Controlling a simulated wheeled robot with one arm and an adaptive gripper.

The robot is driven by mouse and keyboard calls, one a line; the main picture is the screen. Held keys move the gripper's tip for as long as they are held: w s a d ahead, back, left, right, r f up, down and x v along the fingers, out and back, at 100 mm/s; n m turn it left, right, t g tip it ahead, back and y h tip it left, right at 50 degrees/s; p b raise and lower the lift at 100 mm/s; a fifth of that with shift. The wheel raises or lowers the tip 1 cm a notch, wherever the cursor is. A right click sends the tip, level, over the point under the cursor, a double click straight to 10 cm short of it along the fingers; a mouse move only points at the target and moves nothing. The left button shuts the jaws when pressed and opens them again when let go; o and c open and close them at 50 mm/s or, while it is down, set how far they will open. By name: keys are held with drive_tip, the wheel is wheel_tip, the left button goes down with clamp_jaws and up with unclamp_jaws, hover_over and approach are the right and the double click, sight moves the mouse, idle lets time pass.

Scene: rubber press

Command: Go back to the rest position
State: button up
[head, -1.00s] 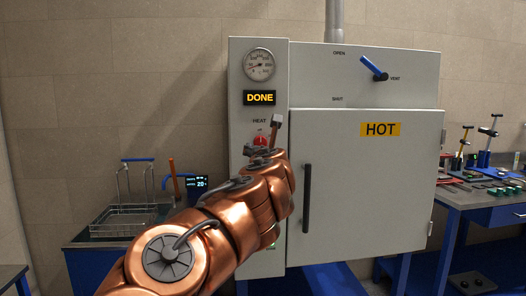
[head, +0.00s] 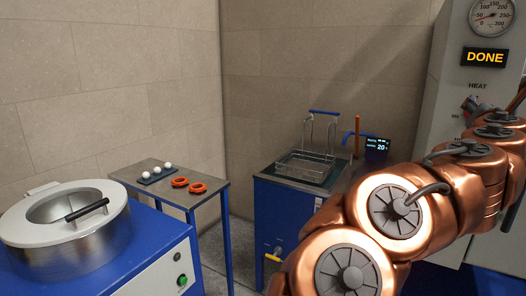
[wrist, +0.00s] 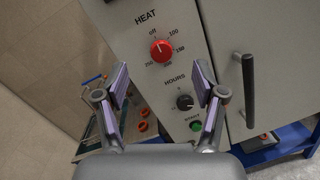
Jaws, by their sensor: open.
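My gripper (wrist: 160,100) is open and empty in the wrist view, its two fingers spread apart in front of the grey oven panel. The red HEAT knob (wrist: 161,50) shows above and between the fingers, apart from them. In the head view my copper arm reaches to the right edge, toward the oven (head: 452,110), whose display (head: 485,57) reads DONE. The fingertips are hard to make out there.
A blue tank (head: 285,215) with a wire basket (head: 305,165) stands left of the oven. A small table (head: 205,200) holds white balls (head: 168,165) and orange rings (head: 197,188). A round steel vessel (head: 65,240) with a lid stands at the left front.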

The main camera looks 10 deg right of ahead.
drive_tip(key=s+a+f+m+g+h, duration=0.1)
drive_tip(key=s+f+m+g, duration=0.65)
drive_tip(key=m, duration=0.85)
drive_tip(key=s+a+f+m+g+y, duration=0.1)
drive_tip(key=s+a+f+m+y, duration=0.15)
drive_tip(key=a+f, duration=0.5)
drive_tip(key=s+a+f+m+g+y, duration=0.1)
drive_tip(key=s+a+f+m+y, duration=0.25)
drive_tip(key=f, duration=0.65)
drive_tip(key=s+a+f+g+y, duration=0.2)
drive_tip(key=s+a+f+y, duration=0.1)
drive_tip(key=a+f, duration=0.55)
drive_tip(key=s+a+f+g+y, duration=0.2)
drive_tip(key=s+a+f+y, duration=0.15)
drive_tip(key=s+a, duration=0.35)
drive_tip(key=s+a+f+g+y, duration=0.25)
drive_tip(key=s+a+f, duration=0.2)
drive_tip(key=a, duration=0.35)
drive_tip(key=s+a+p+v, duration=0.1)
drive_tip(key=s+p+v, duration=0.2)
drive_tip(key=p+v, duration=1)
wheel_tip(320, 180, up, 2)
drive_tip(key=shift+w+m+t+h, duration=0.2)
drive_tip(key=shift+m+t+h, duration=0.1)
drive_tip(key=shift+h, duration=0.1)
drive_tip(key=shift+c, duration=0.3)
